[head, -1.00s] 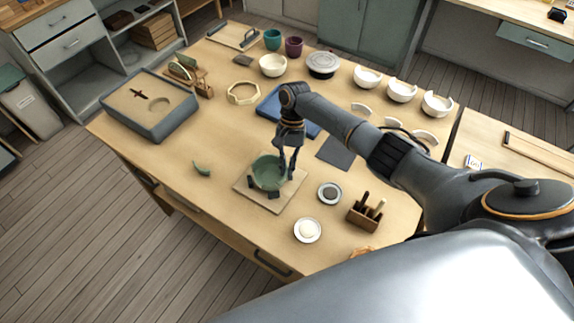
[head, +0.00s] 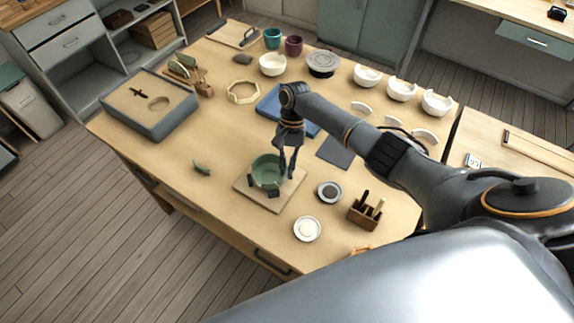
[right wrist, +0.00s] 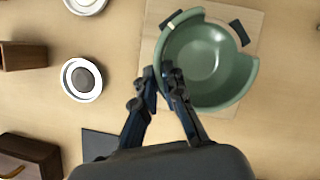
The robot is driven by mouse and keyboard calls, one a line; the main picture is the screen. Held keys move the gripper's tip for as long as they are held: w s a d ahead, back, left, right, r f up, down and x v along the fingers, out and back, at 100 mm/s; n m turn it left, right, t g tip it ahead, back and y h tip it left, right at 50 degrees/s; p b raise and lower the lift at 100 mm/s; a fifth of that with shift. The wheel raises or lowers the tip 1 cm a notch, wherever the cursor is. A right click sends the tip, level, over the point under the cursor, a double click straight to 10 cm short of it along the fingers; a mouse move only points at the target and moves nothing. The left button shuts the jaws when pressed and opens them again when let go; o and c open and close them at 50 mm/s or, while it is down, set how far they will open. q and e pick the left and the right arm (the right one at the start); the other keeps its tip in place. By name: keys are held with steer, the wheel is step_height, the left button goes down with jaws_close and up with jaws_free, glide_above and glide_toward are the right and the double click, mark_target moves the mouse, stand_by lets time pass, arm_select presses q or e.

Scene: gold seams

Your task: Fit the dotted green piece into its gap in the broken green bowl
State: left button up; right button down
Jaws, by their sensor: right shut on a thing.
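The broken green bowl (head: 266,171) stands upright on a light wooden board (head: 262,198), held by dark blocks. In the right wrist view the bowl (right wrist: 207,55) has an open notch in its rim at the right. My right gripper (head: 287,176) points down at the bowl's right side; in the wrist view its fingertips (right wrist: 161,74) are at the bowl's left rim. It is shut on a thin green piece there, mostly hidden by the fingers; no dots can be made out. My left gripper is out of view.
Right of the board are a dish with a dark centre (head: 329,192), a white dish (head: 307,229) and a wooden tool holder (head: 366,211). A grey sand tray (head: 149,128) stands at the left. White broken bowls (head: 402,90) line the back right.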

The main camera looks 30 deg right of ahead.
steer(key=c, duration=1.4)
jaws_free()
steer(key=shift+o, duration=0.3)
steer(key=o, duration=0.4)
steer(key=shift+o, duration=0.2)
steer(key=shift+r+p, duration=3)
steer(key=shift+p, duration=0.5)
